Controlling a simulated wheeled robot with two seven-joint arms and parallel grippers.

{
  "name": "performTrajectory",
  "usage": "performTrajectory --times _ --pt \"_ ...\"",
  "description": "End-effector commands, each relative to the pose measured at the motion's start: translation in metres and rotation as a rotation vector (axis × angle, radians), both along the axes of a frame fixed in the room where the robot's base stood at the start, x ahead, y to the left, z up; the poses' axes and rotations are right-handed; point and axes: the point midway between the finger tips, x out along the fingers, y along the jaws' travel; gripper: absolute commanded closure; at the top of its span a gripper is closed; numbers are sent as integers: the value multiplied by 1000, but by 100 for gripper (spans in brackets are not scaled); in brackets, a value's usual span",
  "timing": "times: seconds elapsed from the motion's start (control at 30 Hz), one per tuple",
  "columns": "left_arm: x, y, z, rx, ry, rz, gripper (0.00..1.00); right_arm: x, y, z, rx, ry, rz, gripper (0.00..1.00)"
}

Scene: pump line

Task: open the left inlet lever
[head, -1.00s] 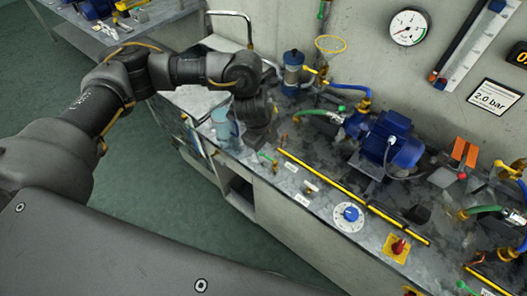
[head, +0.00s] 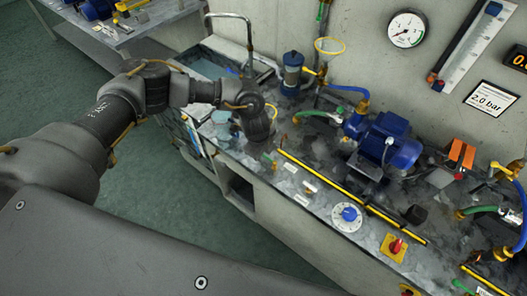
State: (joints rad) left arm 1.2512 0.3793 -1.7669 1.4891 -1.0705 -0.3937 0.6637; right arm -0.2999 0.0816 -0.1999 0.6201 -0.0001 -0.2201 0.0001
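Several small valve handles show on the left of the bench, and I cannot tell for sure which is the left inlet lever. A yellow lever (head: 311,70) sits beside the blue filter (head: 292,73) at the start of a blue hose. A small green handle (head: 268,158) stands near the bench's front edge. My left gripper (head: 260,138) points down over the bench, just behind and left of the green handle. Its fingertips are too dark and hidden to read, and contact is unclear. My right gripper is out of view.
A blue pump motor (head: 393,140) stands at mid-bench, with hoses behind it. A yellow rail (head: 325,183) runs along the front. A blue-centred dial (head: 348,214) and a red knob on a yellow plate (head: 396,246) lie nearer. A sink tap (head: 248,35) stands behind my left arm.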

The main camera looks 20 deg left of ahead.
Motion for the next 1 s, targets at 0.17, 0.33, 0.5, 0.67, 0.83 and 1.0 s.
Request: performTrajectory --times 0.17,0.33,0.5,0.67,0.83,1.0 --pt "1 -1 -8 1 -1 -2 69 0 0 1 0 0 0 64" --pt "2 -1 -8 0 -1 -2 69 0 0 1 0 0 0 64" --pt "2 -1 -8 0 -1 -2 83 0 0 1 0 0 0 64" --pt "2 0 -8 1 -1 -1 100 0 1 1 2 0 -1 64" --pt "2 1 -8 2 -2 1 100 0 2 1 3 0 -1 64" --pt "4 2 -8 4 -4 7 100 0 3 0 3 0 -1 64"
